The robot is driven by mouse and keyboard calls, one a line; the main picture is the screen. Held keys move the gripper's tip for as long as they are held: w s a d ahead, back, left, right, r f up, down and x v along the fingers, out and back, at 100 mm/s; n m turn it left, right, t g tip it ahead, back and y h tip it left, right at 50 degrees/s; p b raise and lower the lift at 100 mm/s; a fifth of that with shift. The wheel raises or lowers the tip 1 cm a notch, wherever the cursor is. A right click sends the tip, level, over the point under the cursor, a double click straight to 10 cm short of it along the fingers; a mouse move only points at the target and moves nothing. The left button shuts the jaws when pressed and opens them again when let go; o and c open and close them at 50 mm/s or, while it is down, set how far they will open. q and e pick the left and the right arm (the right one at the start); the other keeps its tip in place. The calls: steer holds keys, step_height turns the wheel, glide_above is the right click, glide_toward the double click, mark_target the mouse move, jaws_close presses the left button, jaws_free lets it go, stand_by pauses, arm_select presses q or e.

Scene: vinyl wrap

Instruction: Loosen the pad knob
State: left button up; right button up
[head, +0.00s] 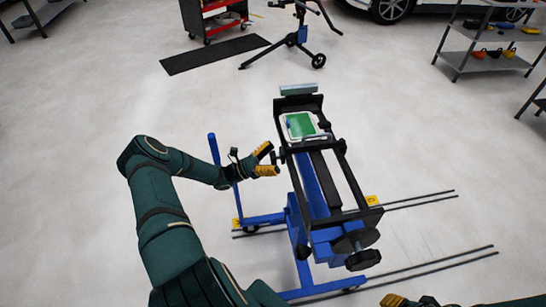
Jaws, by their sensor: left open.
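A blue and black wheeled stand (311,172) is in the middle of the head view, with a pad (300,124) showing green and white near its far end. A small black knob or handle (281,156) is on the stand's left side, below the pad. My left gripper (270,160) has yellow fingers, spread open, pointing at this small knob. I cannot tell whether they touch it. A larger black knob (363,260) is at the stand's near end; the view does not settle which is the pad knob. My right gripper (394,300) shows only partly at the bottom edge.
Dark rails (420,271) lie on the floor right of the stand. A blue upright post (214,149) stands beside my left forearm. A black mat (215,54), a red cart (214,18), another stand (300,38) and shelves (485,58) are farther back. Open floor lies between.

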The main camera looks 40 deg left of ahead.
arm_select(q)
steer(key=v, duration=1.2)
stand_by(0.4)
